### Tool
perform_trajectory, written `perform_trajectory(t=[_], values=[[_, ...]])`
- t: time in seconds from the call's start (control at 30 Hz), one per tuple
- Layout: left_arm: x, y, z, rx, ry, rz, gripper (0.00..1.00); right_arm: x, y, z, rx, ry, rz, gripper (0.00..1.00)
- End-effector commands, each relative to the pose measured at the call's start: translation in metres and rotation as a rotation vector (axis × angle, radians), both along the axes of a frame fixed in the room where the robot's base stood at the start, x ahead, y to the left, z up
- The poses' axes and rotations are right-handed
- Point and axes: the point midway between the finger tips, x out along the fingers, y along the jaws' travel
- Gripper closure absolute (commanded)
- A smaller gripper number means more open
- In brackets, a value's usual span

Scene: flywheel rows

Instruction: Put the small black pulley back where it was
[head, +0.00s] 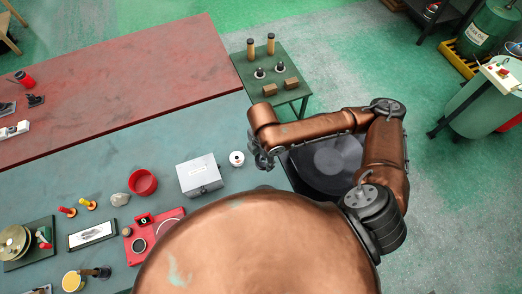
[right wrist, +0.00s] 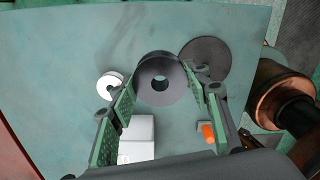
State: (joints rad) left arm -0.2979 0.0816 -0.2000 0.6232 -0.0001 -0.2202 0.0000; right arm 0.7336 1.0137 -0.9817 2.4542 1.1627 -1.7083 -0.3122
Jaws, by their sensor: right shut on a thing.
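The small black pulley (right wrist: 147,88), dark with a round center hole, is between the fingers of my right gripper (right wrist: 162,78) in the right wrist view. The gripper is shut on it, with one green-padded finger on each side. In the head view the right gripper (head: 262,160) is over the right end of the grey-green table, and the pulley is hard to make out there. A flat dark disc (right wrist: 207,54) is just beyond the pulley to the right, partly hidden by it and a finger. My left gripper is not in view.
A white slotted round piece (head: 237,158) sits left of the right gripper, beside a white box (head: 199,175). A red bowl (head: 142,182) and red device (head: 152,232) are further left. A small green table (head: 262,75) with pegs stands behind. An orange piece (right wrist: 207,132) is near the right finger.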

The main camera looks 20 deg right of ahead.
Motion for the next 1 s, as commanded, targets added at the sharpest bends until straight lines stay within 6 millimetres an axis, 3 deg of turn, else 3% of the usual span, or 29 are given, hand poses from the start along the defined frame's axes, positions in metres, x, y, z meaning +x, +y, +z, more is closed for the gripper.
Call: perform_trajectory(t=[0.3,0.6,0.77,1.0], values=[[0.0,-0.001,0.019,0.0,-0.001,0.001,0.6,-0.018,0.008,0.0,0.009,0.003,0.539,0.94],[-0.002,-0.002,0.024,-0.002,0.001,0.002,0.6,-0.023,0.01,-0.003,0.01,0.0,0.771,0.94],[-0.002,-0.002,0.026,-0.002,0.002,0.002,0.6,-0.003,0.001,-0.013,0.009,0.002,0.78,0.94],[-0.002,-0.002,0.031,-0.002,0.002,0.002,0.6,0.049,-0.018,-0.037,0.01,0.003,0.778,0.94]])
